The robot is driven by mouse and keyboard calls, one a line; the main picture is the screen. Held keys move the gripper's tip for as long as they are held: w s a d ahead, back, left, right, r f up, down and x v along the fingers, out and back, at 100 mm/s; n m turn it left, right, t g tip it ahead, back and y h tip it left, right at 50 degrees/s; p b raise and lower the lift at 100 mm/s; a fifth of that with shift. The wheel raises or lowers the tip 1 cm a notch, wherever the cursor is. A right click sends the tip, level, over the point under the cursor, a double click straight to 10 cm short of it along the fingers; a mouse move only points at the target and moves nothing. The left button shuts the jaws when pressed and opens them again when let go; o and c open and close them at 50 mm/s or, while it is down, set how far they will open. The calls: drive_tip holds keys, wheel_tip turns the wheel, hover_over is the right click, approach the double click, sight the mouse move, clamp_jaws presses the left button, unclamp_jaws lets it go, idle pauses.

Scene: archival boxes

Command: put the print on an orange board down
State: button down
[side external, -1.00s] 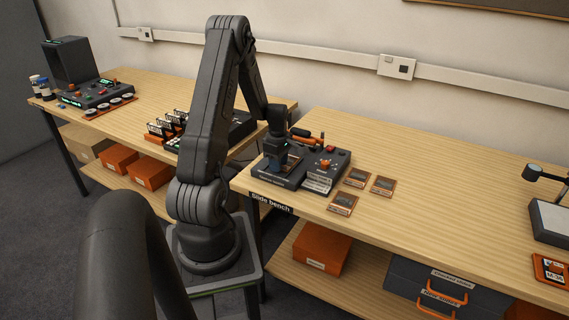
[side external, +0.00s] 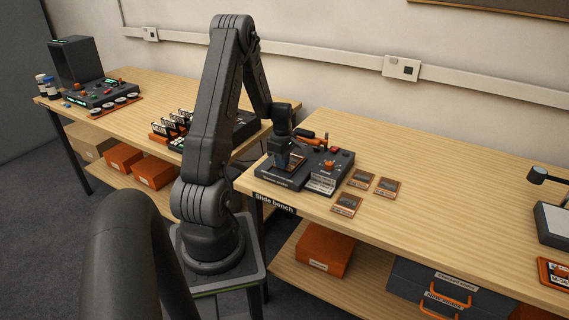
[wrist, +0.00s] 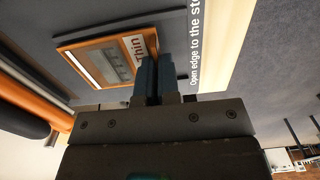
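The print on an orange board (wrist: 98,60) shows at the upper left of the wrist view. It has a grey picture and a white label reading "Thin". In the side view this print (side external: 292,162) is over the left part of the dark slide-bench device (side external: 270,179). My gripper (wrist: 158,62) has its two blue fingers close together at the labelled end of the board, and they seem to pinch its edge. The fingertips hide part of that edge. In the side view my gripper (side external: 284,158) points down over the device. Whether the board touches the device is unclear.
Three similar prints lie on the bench right of the device: a front one (side external: 347,205), a back one (side external: 360,179) and a right one (side external: 387,187). The bench's middle is clear.

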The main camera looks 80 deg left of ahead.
wheel_tip(320, 180, up, 9)
hover_over(371, 226)
drive_tip(key=f, duration=0.7)
drive_tip(key=shift+s+a+f, duration=0.2)
drive_tip(key=shift+a+f, duration=0.05)
drive_tip(key=shift+f, duration=0.15)
drive_tip(key=shift+w+d+f, duration=0.2)
drive_tip(key=shift+d+f, duration=0.05)
drive_tip(key=shift+f, duration=1.95)
drive_tip(key=shift+f, duration=0.15)
drive_tip(key=c, duration=1.4)
unclamp_jaws()
drive_tip(key=shift+o, duration=0.2)
